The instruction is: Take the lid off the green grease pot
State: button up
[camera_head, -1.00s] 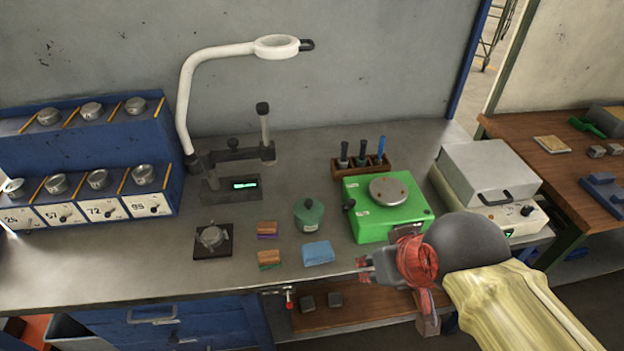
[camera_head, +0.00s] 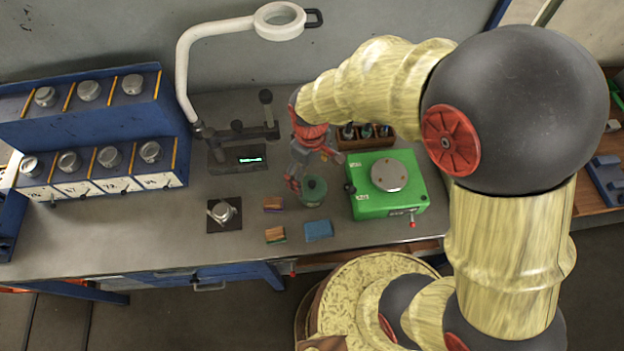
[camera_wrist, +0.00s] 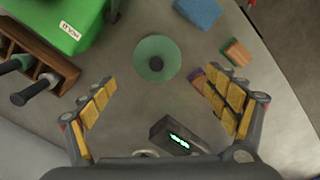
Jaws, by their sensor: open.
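The green grease pot (camera_head: 313,196) stands upright on the grey bench, left of the green machine. My gripper (camera_head: 312,172) is over the bench just behind and above the pot. In the wrist view my gripper (camera_wrist: 163,100) is open, its yellow-padded fingers spread wide and empty. The lid lies beyond the fingertips, roughly centred between them, and no finger visibly touches it.
The green machine (camera_head: 408,203) stands close right of the pot. A wooden tool rack (camera_head: 354,142) is behind it. A blue sponge (camera_head: 318,230) and small coloured blocks (camera_head: 273,203) lie nearby. A device with a lit display (camera_head: 238,160) is at left.

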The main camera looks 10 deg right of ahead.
aim_at(312, 183)
notch_tip(312, 183, down, 2)
jog(key=shift+s, duration=0.1)
jog(key=f, duration=0.4)
jog(key=f+b, duration=0.1)
jog(key=f, duration=0.1)
jog(key=shift+w+d, duration=0.25)
jog(key=shift+w, duration=0.05)
jog(key=shift+r, duration=0.1)
jog(key=c, duration=0.3)
jog(key=shift+s, duration=0.1)
jog(key=c, duration=1.1)
